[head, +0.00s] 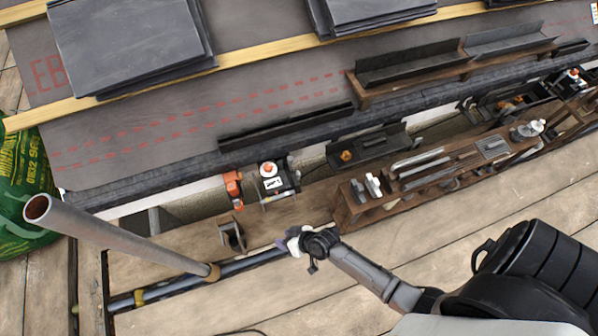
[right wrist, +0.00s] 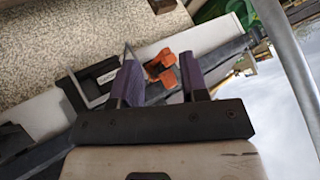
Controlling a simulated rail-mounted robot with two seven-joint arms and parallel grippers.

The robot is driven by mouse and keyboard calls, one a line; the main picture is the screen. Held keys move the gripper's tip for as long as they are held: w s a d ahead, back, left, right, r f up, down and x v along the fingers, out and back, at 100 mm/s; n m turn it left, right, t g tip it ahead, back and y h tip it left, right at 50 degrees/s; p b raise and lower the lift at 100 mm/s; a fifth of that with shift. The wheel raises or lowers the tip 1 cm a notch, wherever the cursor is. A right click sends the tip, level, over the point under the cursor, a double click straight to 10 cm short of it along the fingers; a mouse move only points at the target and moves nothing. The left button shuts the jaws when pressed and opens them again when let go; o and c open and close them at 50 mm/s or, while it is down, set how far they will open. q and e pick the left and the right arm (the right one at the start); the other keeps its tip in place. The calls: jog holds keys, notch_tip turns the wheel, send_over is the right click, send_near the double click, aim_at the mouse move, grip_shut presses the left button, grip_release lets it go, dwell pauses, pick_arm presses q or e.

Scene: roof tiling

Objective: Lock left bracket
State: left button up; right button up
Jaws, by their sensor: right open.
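A dark bracket (head: 284,184) with a white label sits on the white gutter edge left of centre in the head view. A dark bracket with a pale label (right wrist: 97,84) also shows in the right wrist view. An orange clip (head: 233,188) is at the bracket's left side; an orange two-pronged piece (right wrist: 161,68) shows between and beyond my fingers in the right wrist view. My right gripper (head: 289,243) is open, below the bracket in the head view. Its two purplish fingers (right wrist: 163,84) stand apart with nothing visibly gripped. My left gripper is not in view.
A wooden tray (head: 352,213) of tools and metal strips lies right of the bracket. A grey scaffold pole (head: 120,240) rises at the left. A small metal bracket (head: 231,236) stands on the planks. Slate stacks (head: 128,45) rest on the roof above. Open planks (head: 440,215) lie below the tray.

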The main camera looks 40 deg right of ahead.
notch_tip(320, 180, down, 2)
jog(key=d+m+t+h, duration=0.2)
jog(key=d+t, duration=0.1)
jog(key=m+t+h, duration=0.2)
jog(key=t+h, duration=0.3)
jog(key=h, duration=0.5)
send_near(300, 176)
jog(key=b+x, duration=0.4)
jog(key=x, duration=0.4)
jog(key=shift+w+b, duration=0.1)
jog(key=shift+b, duration=0.2)
jog(key=shift+b+x, duration=0.35)
jog(key=shift+x, duration=0.75)
jog(key=shift+r, duration=0.1)
jog(key=shift+c, duration=0.3)
jog(key=c, duration=0.3)
grip_shut()
